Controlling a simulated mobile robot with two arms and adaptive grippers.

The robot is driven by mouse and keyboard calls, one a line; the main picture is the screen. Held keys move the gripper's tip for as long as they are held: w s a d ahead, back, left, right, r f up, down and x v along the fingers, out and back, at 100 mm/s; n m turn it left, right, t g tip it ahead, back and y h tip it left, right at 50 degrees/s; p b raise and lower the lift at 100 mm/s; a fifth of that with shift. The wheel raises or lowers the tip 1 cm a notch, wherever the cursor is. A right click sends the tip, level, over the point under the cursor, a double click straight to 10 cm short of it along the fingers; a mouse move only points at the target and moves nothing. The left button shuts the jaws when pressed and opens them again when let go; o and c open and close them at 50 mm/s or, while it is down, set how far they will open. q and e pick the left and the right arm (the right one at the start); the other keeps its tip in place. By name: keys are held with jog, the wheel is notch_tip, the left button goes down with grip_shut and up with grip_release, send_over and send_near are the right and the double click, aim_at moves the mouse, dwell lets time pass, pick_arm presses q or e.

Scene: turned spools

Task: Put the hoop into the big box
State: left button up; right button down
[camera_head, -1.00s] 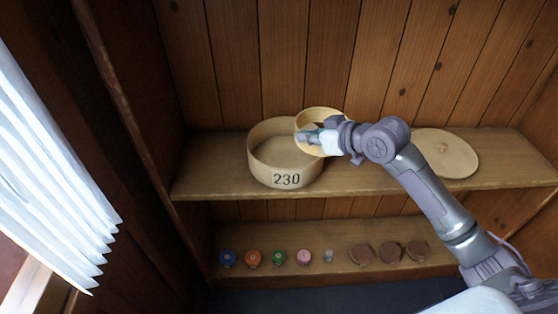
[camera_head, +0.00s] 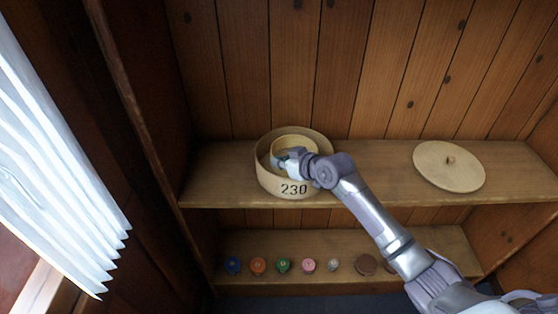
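The big box (camera_head: 266,176) is a round, pale wooden open box marked 230 on the upper shelf. The hoop (camera_head: 294,141) is a smaller pale wooden ring. It shows inside the rim of the big box, toward the right of the opening. My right gripper (camera_head: 288,160) reaches into the box opening at the hoop's near side. Its fingers overlap the hoop's near wall, and I cannot make out whether they are closed on it. The hoop's lower part and the box floor are hidden. My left gripper is not in view.
A round wooden lid (camera_head: 449,168) with a small knob lies on the upper shelf (camera_head: 380,186) at the right. Several small coloured spools, such as the orange one (camera_head: 258,266), and brown round pieces (camera_head: 366,264) stand on the lower shelf.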

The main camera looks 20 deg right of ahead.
jog(key=shift+f+b, duration=0.35)
jog(key=shift+f, duration=0.2)
jog(key=c, duration=1.3)
grip_release()
jog(key=shift+s, duration=0.1)
jog(key=shift+r+p, duration=0.35)
jog(key=shift+r, duration=0.1)
jog(key=shift+s+d+r, duration=0.15)
jog(key=shift+s+r, duration=0.05)
jog(key=shift+r, duration=0.05)
jog(key=v, duration=1.1)
jog(key=shift+s+r, duration=0.15)
jog(key=shift+r, duration=0.05)
